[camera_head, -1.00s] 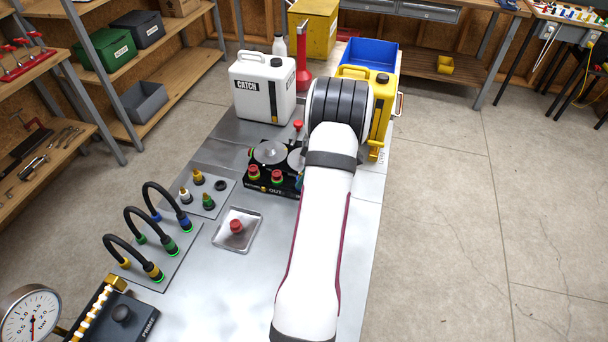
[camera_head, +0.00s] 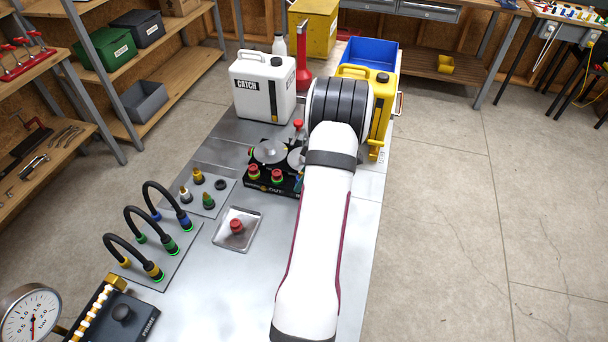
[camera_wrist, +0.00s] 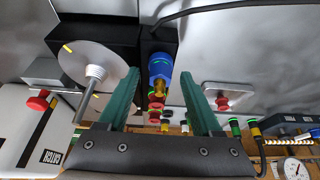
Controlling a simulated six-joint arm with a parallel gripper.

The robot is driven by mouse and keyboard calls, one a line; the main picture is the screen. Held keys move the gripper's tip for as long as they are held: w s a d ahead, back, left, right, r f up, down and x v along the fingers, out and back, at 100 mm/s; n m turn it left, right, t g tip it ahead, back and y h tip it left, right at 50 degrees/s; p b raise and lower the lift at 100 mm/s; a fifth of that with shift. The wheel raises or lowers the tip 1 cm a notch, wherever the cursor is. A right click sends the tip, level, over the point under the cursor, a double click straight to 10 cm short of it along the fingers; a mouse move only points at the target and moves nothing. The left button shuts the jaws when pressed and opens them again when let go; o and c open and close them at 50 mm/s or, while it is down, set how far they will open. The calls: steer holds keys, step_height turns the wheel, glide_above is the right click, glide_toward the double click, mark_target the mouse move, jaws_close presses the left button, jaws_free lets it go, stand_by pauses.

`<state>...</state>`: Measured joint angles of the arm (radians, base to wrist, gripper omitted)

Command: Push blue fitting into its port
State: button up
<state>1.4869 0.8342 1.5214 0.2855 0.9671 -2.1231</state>
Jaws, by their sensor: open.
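In the wrist view the blue fitting (camera_wrist: 160,67) stands at the edge of a black block (camera_wrist: 155,36), between my fingers' tips. Clear space shows on both sides of it, so the fingers look apart from it. My gripper (camera_wrist: 159,74) has two green fingers and is open. Red-capped fittings with yellow and green parts (camera_wrist: 156,103) line up beside the blue one. How deep the blue fitting sits in its port cannot be told. In the head view my arm hides the gripper and most of the black block's right end; the block (camera_head: 262,187) shows left of the arm.
A metal disc on a post (camera_wrist: 97,68) stands close to the left finger. A tray with a red cap (camera_head: 237,229) and a plate with hose loops (camera_head: 160,262) lie left of my arm. The white CATCH can (camera_head: 262,88) and yellow can (camera_head: 381,105) stand behind.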

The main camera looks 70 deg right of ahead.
steer(key=v, duration=1.6)
steer(key=w+a+r+m+g+y, duration=0.1)
steer(key=w+a+r, duration=0.2)
steer(key=w+a, duration=0.8)
steer(key=w+a+r+m+g+y, duration=0.15)
steer(key=w+a, duration=0.55)
steer(key=a, duration=0.8)
steer(key=s+a+m+g, duration=0.1)
steer(key=s+a, duration=0.2)
steer(key=a, duration=1.3)
steer(key=s+a+f+m+g, duration=0.1)
steer(key=s+a+f+m, duration=0.1)
steer(key=s+a, duration=0.5)
steer(key=shift+s+a+f+h, duration=0.2)
steer(key=shift+s+f+h, duration=0.25)
steer(key=shift+s, duration=0.4)
